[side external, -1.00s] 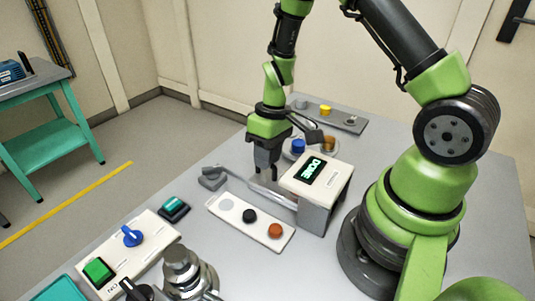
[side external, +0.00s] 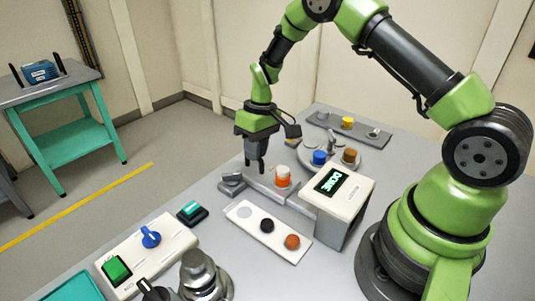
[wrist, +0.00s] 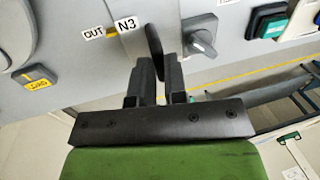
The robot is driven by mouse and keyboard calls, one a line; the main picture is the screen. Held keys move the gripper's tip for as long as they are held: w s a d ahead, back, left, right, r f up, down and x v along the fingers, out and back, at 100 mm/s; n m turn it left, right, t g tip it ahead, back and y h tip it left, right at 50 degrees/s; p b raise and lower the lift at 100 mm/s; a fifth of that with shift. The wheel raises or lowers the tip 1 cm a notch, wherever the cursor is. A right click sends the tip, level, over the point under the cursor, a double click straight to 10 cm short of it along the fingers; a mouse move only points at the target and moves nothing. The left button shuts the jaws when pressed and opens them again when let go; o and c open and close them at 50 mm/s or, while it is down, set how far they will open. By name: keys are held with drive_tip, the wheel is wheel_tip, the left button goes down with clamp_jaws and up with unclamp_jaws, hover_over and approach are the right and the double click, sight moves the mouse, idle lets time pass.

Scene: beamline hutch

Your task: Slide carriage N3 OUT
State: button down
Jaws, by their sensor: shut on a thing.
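Carriage N3 is a grey slide on a rail that runs left from the white box; its label N3 (wrist: 127,25) shows in the wrist view. An orange and white piece (side external: 283,178) stands on the rail line, outside the box. My gripper (side external: 254,168) points down over the rail's left part, left of that piece. In the wrist view my gripper (wrist: 156,65) is shut on the carriage's dark upright handle (wrist: 154,40). An OUT label (wrist: 94,33) with a yellow mark lies beside the N3 label. The fingers partly hide the handle.
The white box (side external: 340,187) has a display reading DONE. A white tray (side external: 252,220) with dark and orange discs lies in front of the rail. A grey knob (wrist: 200,42) is close to my fingers. A round plate with blue and brown pieces (side external: 350,156) stands behind.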

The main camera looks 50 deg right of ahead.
drive_tip(key=shift+w, duration=0.3)
drive_tip(key=c, duration=1.2)
unclamp_jaws()
drive_tip(key=shift+o, duration=0.2)
wheel_tip(320, 180, up, 10)
drive_tip(key=d, duration=0.2)
drive_tip(key=shift+f, duration=0.1)
